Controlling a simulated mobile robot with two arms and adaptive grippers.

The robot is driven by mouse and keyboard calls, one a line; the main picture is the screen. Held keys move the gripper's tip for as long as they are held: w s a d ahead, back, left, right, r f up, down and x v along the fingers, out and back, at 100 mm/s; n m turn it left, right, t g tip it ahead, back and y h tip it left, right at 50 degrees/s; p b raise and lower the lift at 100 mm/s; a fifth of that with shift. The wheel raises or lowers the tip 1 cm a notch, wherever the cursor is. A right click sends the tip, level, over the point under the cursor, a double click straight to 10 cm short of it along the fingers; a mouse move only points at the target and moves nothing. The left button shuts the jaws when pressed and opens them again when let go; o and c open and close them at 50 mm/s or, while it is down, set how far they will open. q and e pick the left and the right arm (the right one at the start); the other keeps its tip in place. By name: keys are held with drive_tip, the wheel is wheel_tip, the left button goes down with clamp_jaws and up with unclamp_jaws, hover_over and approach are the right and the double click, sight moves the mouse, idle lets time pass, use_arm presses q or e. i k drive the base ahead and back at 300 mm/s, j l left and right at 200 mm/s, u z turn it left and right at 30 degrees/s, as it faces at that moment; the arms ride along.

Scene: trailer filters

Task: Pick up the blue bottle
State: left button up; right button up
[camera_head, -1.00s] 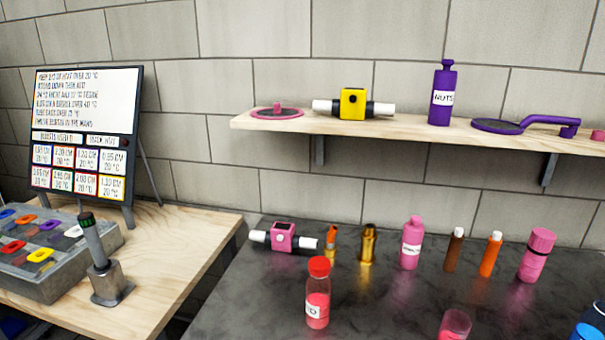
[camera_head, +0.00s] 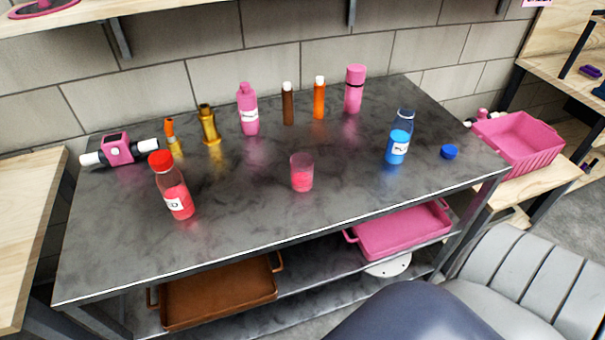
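The blue bottle (camera_head: 398,138) stands upright on the right part of the dark table (camera_head: 240,205). It is clear, holds blue liquid, has a white label, and its top is uncapped. A blue cap (camera_head: 449,152) lies on the table to its right. Neither of my grippers shows in the head view, so whether they are open or shut is hidden.
A red-capped bottle (camera_head: 172,190) and a glass with red liquid (camera_head: 302,173) stand toward the front. Several bottles line the back, including a pink one (camera_head: 248,112). A pink crate (camera_head: 520,143) sits right. A grey seat (camera_head: 525,285) is at front right.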

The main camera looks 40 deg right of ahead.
sight(402, 127)
drive_tip(key=z, duration=1.8)
